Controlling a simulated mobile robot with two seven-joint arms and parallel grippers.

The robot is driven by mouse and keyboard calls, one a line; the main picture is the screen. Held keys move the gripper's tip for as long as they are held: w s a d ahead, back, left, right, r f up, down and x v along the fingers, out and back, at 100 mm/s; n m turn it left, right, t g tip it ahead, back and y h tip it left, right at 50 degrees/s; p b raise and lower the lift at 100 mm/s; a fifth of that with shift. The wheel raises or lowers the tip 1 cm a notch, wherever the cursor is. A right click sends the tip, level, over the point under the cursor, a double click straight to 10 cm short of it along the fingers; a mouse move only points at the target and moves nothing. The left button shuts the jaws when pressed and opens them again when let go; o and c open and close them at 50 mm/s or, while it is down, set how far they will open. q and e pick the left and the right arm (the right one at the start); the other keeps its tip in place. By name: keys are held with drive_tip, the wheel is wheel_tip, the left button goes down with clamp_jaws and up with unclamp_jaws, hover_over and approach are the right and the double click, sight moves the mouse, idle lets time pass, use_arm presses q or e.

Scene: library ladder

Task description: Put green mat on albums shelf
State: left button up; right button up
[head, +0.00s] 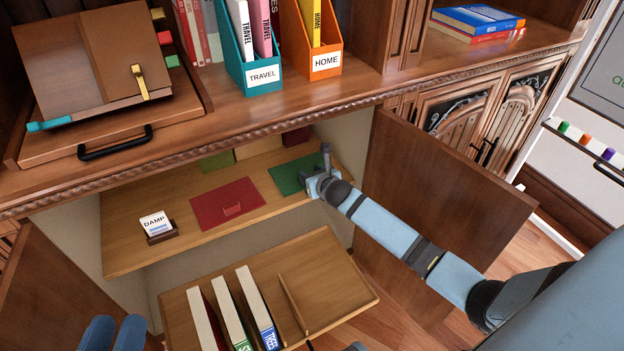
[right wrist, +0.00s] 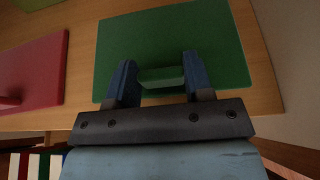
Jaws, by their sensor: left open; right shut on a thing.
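The green mat (head: 287,176) lies flat on the upper cabinet shelf (head: 150,262), toward its right end. In the right wrist view the green mat (right wrist: 170,40) has a raised green tab (right wrist: 162,76) at its near edge. My right gripper (head: 318,181) reaches in from the right, its two blue fingers on either side of this tab and shut on it. It partly hides the mat's right side in the head view. My left gripper (head: 114,334) is open and empty at the bottom left, its fingertips apart. No shelf label reading albums is legible.
A red mat (head: 220,204) with a tab lies left of the green mat, near a "DAMP" card holder (head: 158,228). A lower shelf (head: 335,268) holds several upright books and a thin divider (head: 292,303). Open cabinet doors stand right (head: 440,200) and left (head: 50,290).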

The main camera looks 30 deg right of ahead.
drive_tip(key=o, duration=1)
drive_tip(key=shift+r, duration=0.1)
use_arm(q)
wheel_tip(320, 180, up, 7)
drive_tip(key=t+p, duration=0.2)
drive_tip(key=p, duration=0.2)
drive_tip(key=shift+s+a+f+n+t, duration=0.2)
drive_tip(key=shift+s+a+n+t, duration=0.1)
drive_tip(key=shift+t, duration=0.1)
use_arm(e)
drive_tip(key=v, duration=1.2)
drive_tip(key=shift+s, duration=0.1)
